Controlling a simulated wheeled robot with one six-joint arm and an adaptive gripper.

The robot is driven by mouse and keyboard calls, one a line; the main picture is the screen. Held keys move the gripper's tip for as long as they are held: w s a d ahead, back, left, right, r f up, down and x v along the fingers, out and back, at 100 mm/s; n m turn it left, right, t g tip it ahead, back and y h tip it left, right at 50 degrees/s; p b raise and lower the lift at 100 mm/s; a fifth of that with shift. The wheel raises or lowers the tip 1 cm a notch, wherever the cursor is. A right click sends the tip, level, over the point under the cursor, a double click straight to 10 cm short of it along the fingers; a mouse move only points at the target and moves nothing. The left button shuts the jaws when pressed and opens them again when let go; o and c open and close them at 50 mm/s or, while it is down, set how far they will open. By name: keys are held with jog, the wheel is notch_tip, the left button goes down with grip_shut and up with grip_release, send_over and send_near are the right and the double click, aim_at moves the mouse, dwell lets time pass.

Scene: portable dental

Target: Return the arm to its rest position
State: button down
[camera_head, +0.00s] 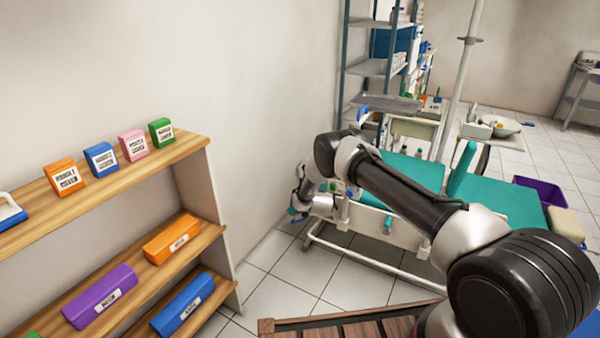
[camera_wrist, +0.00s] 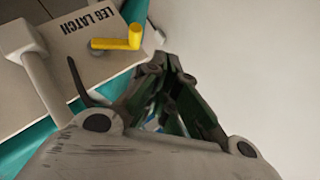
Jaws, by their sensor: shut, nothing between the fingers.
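My arm reaches from the lower right of the head view to an elbow near the middle, then bends down to the wrist. My gripper (camera_head: 294,213) is small there, beside the near-left end of the teal couch (camera_head: 508,200). In the wrist view my gripper (camera_wrist: 165,62) has its dark green fingers together, with nothing seen held. A pale panel marked "LEG LATCH" (camera_wrist: 75,60) with a yellow handle (camera_wrist: 118,42) lies to the left of the fingers. The fingers look apart from the handle; their distance from the panel is hard to tell.
A wooden shelf unit (camera_head: 205,236) with labelled boxes stands at left against the wall. A metal rack (camera_head: 372,68) and a pole (camera_head: 462,75) stand behind the couch. A purple bin (camera_head: 541,190) is at right. Tiled floor (camera_head: 272,262) lies open between shelf and couch.

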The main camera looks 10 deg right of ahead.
jog(key=s+f+n+g, duration=0.4)
jog(key=s+f+g, duration=0.1)
jog(key=s+f, duration=0.5)
jog(key=s+r+n+g, duration=0.2)
jog(key=s+r+g, duration=0.1)
jog(key=s+r, duration=0.3)
jog(key=s+d+r+n+g, duration=0.25)
jog(key=s+r, duration=0.35)
jog(key=r, duration=0.4)
jog(key=s+d+r+n+g, duration=0.1)
jog(key=s+d+r, duration=0.2)
jog(key=s+r, duration=0.6)
jog(key=s+d+r+n+g, duration=0.2)
jog(key=s+d+r, duration=0.15)
jog(key=r, duration=0.85)
jog(key=s+d+r+t, duration=0.2)
jog(key=s+d+r, duration=0.1)
jog(key=s+r, duration=0.5)
jog(key=s+d+r+t, duration=0.1)
jog(key=s+d+r, duration=0.3)
jog(key=s+r, duration=0.5)
jog(key=s+d+r+t, duration=0.2)
jog(key=s+d+r, duration=0.1)
jog(key=s+r, duration=0.6)
jog(key=shift+s+d+t, duration=0.3)
jog(key=shift+s+t, duration=0.05)
jog(key=shift+s, duration=0.4)
